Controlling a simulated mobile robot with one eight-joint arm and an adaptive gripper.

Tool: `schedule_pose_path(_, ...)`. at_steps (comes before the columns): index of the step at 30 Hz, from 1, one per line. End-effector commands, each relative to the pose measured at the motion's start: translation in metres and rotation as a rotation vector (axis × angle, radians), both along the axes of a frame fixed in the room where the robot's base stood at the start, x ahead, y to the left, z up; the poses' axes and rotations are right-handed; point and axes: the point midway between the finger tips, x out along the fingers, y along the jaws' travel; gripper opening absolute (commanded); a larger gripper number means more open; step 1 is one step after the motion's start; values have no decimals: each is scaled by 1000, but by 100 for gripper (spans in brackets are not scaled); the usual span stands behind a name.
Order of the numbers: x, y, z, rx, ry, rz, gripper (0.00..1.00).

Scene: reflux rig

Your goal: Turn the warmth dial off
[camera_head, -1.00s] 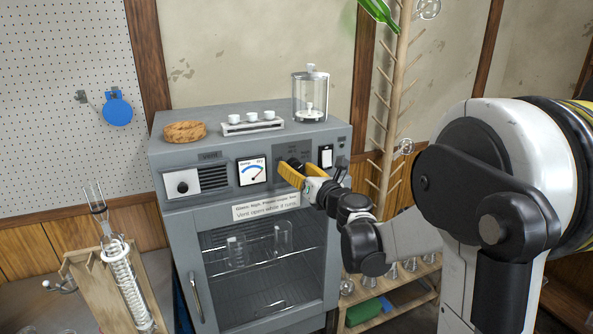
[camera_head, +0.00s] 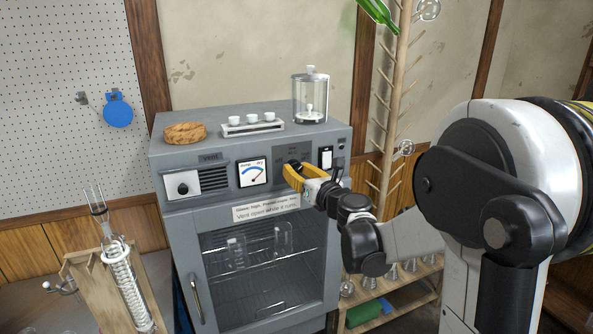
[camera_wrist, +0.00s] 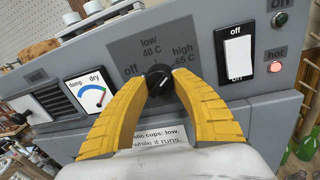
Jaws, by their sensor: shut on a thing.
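The warmth dial (camera_wrist: 159,84) is a round black knob with a pale pointer line, on a dark grey panel marked off, low 40 C and high 65 C. The line seems to slant up to the right, toward the high side. My gripper (camera_wrist: 161,76) has its yellow fingers closed around the dial, one on each side. In the head view my gripper (camera_head: 292,170) reaches the upper right front of the grey oven (camera_head: 180,230), and its fingers partly hide the dial.
A white rocker switch (camera_wrist: 237,57) and a glowing red hot lamp (camera_wrist: 274,67) sit right of the dial. A damp-dry meter (camera_head: 252,173) and vent knob (camera_head: 182,184) are to its left. A glass jar (camera_head: 310,97) stands on top.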

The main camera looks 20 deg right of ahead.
Motion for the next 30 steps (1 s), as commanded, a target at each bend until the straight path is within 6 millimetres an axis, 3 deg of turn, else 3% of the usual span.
schedule_pose_path(30,0,-1,2,-944,0,-2,1)
